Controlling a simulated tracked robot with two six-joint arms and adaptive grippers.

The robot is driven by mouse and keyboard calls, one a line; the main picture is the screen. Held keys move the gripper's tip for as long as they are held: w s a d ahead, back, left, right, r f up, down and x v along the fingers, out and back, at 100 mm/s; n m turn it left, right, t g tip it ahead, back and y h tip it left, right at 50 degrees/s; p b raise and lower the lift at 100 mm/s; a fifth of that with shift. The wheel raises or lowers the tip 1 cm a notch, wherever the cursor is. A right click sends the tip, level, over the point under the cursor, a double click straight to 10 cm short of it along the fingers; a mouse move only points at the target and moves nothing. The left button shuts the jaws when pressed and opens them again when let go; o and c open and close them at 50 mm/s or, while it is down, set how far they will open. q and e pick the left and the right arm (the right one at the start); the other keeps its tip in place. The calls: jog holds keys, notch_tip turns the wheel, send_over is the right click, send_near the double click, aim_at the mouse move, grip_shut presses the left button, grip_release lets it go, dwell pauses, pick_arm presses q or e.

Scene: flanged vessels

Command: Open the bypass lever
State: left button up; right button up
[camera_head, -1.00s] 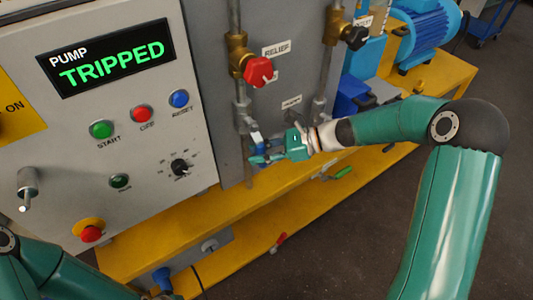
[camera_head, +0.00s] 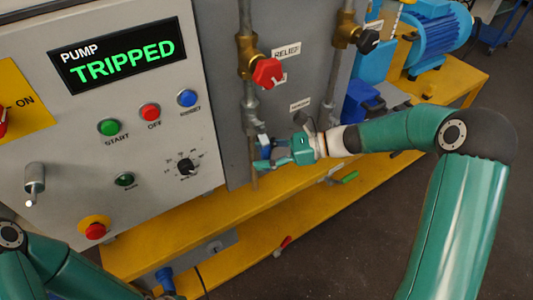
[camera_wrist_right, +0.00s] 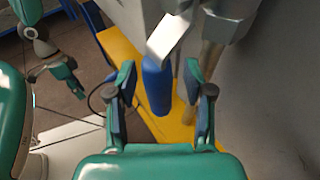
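The bypass lever, with a blue handle (camera_wrist_right: 157,88) on a bent metal arm, hangs roughly downward in the right wrist view. In the head view the lever (camera_head: 263,141) is small and partly covered, low on the left pipe. My right gripper (camera_head: 264,156) is at the lever. In the right wrist view its two fingers (camera_wrist_right: 160,78) stand apart on either side of the blue handle, with gaps visible on both sides. My left gripper (camera_wrist_right: 75,84) appears small at the upper left of that view; its finger opening is unclear.
A brass valve with a red knob (camera_head: 267,72) sits above the lever on the same pipe. A second valve with a black knob (camera_head: 368,41) is to the right. The control panel (camera_head: 70,140) reads PUMP TRIPPED. A yellow frame (camera_head: 190,222) runs below.

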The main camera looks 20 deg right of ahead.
jog(key=v, duration=1.2)
jog(key=shift+f, duration=0.15)
jog(key=s+a+f+n+g+h+p, duration=0.1)
jog(key=s+a+f+n+g+h, duration=0.3)
jog(key=f, duration=0.6)
jog(key=s+a+f+n+g+h+p, duration=0.15)
jog(key=s+a+f+n, duration=0.35)
jog(key=f, duration=0.6)
jog(key=s+a+f+n+t+h+p, duration=0.1)
jog(key=s+a+f+n+h+p, duration=0.1)
jog(key=s+a+f+n+h, duration=0.2)
jog(key=s+f+n, duration=0.3)
jog(key=s+n, duration=0.3)
jog(key=n, duration=0.1)
jog(key=shift+a, duration=0.4)
